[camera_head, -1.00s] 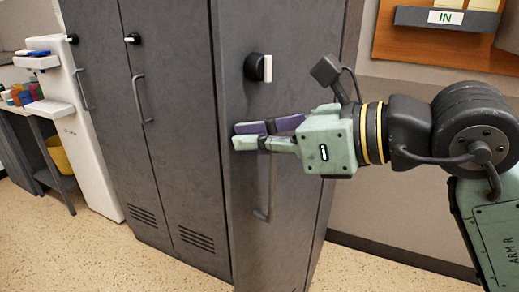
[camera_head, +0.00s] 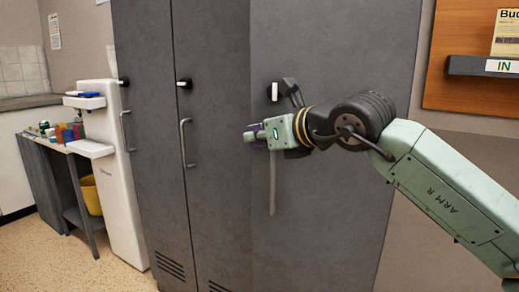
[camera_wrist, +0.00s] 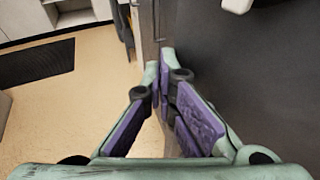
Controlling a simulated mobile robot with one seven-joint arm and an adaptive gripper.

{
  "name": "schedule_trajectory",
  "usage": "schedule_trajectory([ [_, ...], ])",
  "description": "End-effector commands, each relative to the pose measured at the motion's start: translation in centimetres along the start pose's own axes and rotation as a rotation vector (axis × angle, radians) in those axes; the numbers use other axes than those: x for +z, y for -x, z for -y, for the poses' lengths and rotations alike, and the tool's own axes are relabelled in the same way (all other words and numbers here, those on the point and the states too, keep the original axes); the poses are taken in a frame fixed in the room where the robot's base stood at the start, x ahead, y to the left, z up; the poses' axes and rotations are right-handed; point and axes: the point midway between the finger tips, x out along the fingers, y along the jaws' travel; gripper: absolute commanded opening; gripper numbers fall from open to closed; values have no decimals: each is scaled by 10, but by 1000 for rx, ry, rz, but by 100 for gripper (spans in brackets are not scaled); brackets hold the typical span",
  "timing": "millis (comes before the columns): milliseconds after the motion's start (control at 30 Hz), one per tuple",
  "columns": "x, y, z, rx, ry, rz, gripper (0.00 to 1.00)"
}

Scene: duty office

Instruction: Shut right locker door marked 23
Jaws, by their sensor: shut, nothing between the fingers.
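The right locker door (camera_head: 335,150) is a tall dark grey panel with a black-and-white knob (camera_head: 273,92) and a long vertical handle (camera_head: 272,190) near its left edge. I cannot read the number 23 on it. The door looks angled to the neighbouring front; any gap at its edge is unclear. My gripper (camera_head: 250,133) is shut and empty, in front of the door's left part, below the knob and over the handle's upper end, pointing left. In the wrist view the fingers (camera_wrist: 164,72) run beside the dark door face (camera_wrist: 255,75); contact is unclear.
Two more locker doors (camera_head: 210,140) with handles stand left of it. Further left are a white unit (camera_head: 115,190), a small table with coloured items and a yellow bin (camera_head: 91,195). A wooden board with a shelf (camera_head: 490,66) hangs right. The floor (camera_wrist: 75,110) left of the lockers is open.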

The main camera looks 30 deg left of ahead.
Motion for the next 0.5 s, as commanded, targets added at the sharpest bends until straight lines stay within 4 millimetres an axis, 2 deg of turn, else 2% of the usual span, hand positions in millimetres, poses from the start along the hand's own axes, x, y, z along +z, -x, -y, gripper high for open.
schedule_trajectory([
  [200, 15, -34, 39, 2, -4, 0, 0],
  [500, 21, -58, 77, 2, -4, 0, 0],
])
